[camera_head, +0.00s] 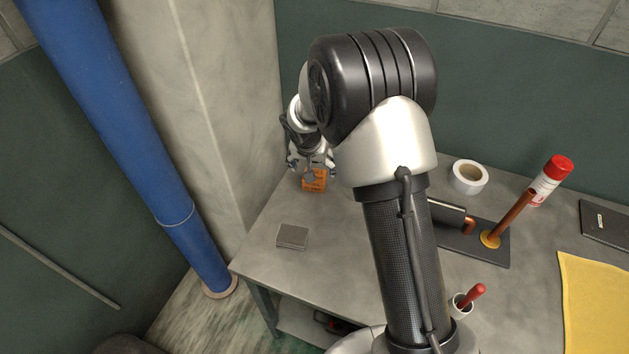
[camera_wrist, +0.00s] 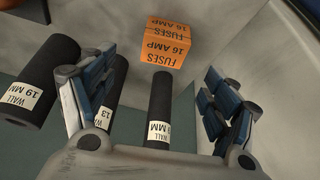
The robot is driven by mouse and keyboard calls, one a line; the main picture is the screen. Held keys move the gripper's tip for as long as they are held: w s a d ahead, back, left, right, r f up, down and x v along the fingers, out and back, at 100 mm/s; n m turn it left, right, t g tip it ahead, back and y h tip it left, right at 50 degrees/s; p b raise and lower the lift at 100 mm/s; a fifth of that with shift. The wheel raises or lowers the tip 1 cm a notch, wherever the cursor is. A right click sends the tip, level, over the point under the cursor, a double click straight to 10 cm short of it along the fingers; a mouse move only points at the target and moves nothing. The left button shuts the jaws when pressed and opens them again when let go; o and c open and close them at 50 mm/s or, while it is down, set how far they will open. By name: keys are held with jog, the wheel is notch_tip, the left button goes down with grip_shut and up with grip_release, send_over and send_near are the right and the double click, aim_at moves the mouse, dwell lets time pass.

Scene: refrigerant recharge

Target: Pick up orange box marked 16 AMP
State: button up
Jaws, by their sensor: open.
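The orange box marked FUSES 16 AMP (camera_wrist: 165,43) shows in the wrist view at the top middle, beyond my fingertips, its lettering upside down. In the head view the orange box (camera_head: 314,181) stands on the grey table near its far left corner, partly covered by my gripper. My gripper (camera_head: 311,167) is over or beside the box there; the exact gap cannot be told. In the wrist view my gripper (camera_wrist: 160,72) is open, with one finger at each side and nothing held between them.
Black tubes labelled WALL 19 MM (camera_wrist: 38,82), 13 MM (camera_wrist: 112,85) and 9 MM (camera_wrist: 159,105) show close to my fingers. A small grey block (camera_head: 292,237) lies nearer on the table (camera_head: 345,265). A tape roll (camera_head: 468,177) and yellow cloth (camera_head: 592,300) lie right.

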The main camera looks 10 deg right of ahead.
jog(key=x, duration=0.5)
jog(key=shift+w+f+b, duration=0.1)
jog(key=shift+f+b, duration=0.1)
jog(key=shift+b, duration=0.2)
jog(key=shift+a+b+x, duration=0.15)
jog(key=shift+b+x, duration=0.2)
jog(key=shift+x, duration=0.95)
jog(key=shift+a+b+x, duration=0.15)
jog(key=shift+b+x, duration=0.15)
jog(key=shift+x, duration=1.05)
jog(key=c, duration=1.2)
jog(key=shift+r, duration=0.15)
